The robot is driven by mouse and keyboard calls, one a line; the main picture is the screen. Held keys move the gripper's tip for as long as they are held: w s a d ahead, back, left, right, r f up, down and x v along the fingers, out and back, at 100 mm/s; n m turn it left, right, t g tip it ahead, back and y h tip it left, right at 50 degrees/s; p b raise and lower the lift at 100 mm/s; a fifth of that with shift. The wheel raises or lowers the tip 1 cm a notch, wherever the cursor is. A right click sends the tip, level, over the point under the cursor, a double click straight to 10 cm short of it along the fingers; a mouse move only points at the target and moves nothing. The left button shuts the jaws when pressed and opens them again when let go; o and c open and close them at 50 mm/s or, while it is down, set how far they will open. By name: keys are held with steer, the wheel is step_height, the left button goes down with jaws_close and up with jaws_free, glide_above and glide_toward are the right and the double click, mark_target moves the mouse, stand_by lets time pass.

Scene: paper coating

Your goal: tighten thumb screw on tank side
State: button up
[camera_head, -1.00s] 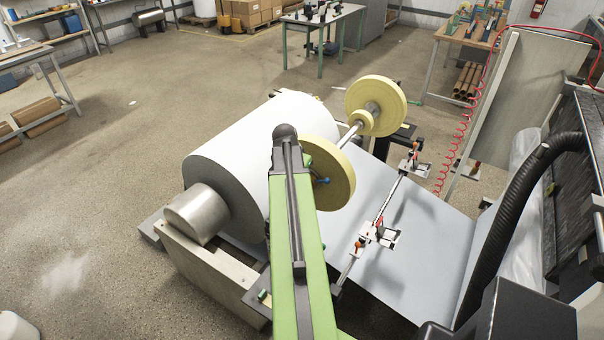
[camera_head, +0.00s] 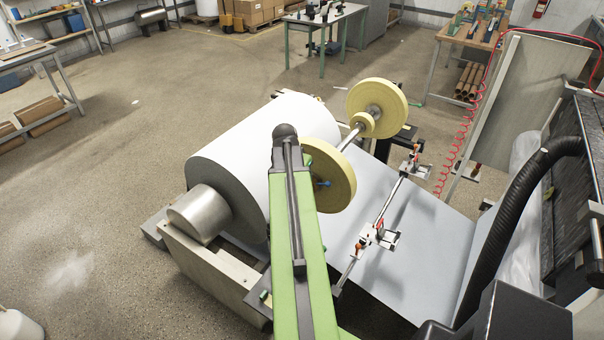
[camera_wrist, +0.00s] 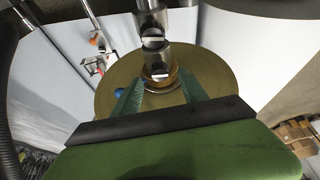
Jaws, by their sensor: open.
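A small blue knob (camera_head: 324,183) shows on the face of the nearer yellow disc (camera_head: 335,180), beside my green arm. In the wrist view the blue knob (camera_wrist: 118,91) is partly hidden at my left finger. My gripper (camera_wrist: 161,78) is open, its two green fingers apart in front of the yellow disc (camera_wrist: 215,72). A metal shaft with a collar (camera_wrist: 155,58) shows between and beyond the fingertips. I cannot tell whether the fingers touch anything. My gripper is hidden in the head view. I cannot make out a tank or surely identify its thumb screw.
A large white paper roll (camera_head: 240,140) stands left of my arm. Another yellow disc (camera_head: 376,103) is farther back. A rail (camera_head: 392,200) with orange-handled clamps (camera_head: 378,236) crosses the paper sheet (camera_head: 430,225). A black hose (camera_head: 515,215) curves at right. Open floor lies left.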

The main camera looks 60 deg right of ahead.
steer(key=p+v, duration=1.2)
steer(key=v, duration=0.3)
